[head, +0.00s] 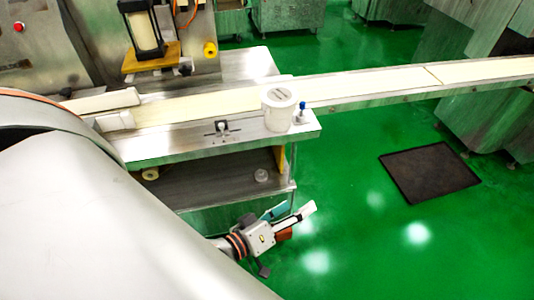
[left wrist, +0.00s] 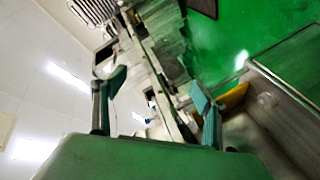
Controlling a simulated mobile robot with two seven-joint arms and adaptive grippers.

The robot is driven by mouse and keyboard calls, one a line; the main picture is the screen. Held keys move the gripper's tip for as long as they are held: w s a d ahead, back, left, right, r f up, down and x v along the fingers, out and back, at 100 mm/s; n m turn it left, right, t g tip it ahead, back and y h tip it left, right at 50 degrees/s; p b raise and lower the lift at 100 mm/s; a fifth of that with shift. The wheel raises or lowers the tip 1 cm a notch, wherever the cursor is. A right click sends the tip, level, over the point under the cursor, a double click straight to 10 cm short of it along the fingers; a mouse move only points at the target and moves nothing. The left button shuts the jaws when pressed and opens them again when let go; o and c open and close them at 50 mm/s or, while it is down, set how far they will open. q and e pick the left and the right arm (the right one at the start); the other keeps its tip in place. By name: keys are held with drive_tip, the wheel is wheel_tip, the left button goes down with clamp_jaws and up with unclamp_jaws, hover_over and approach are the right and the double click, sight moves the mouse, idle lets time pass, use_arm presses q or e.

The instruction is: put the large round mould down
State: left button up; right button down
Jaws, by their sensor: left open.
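A white round, tub-like piece (head: 279,108) stands upright on the front edge of the machine's conveyor table; it is the largest round piece I see, but I cannot tell for sure that it is the large round mould. A small clear round piece (head: 261,176) lies on the lower steel shelf, and a round piece there also shows in the left wrist view (left wrist: 265,100). My left gripper (head: 296,208) is open and empty, low in front of the shelf and apart from both pieces. Its spread fingers show in the left wrist view (left wrist: 158,85). My right gripper is not in view.
A blue-topped knob (head: 302,112) stands right of the white piece. The pale conveyor belt (head: 365,84) runs off to the right. The lower shelf (head: 215,185) has free room. A dark mat (head: 430,172) lies on the open green floor at right.

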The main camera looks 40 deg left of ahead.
use_arm(q)
drive_tip(key=s+a+f+m+g+y, duration=0.1)
drive_tip(key=s+f+m+g, duration=0.1)
drive_tip(key=s+f+m, duration=0.2)
drive_tip(key=s+a+f+m+g, duration=0.2)
drive_tip(key=s+f+m+g, duration=0.1)
drive_tip(key=f+m, duration=0.4)
wheel_tip(320, 180, down, 2)
drive_tip(key=shift+s+f+y, duration=0.2)
drive_tip(key=shift+s+y, duration=0.2)
drive_tip(key=shift+s, duration=0.2)
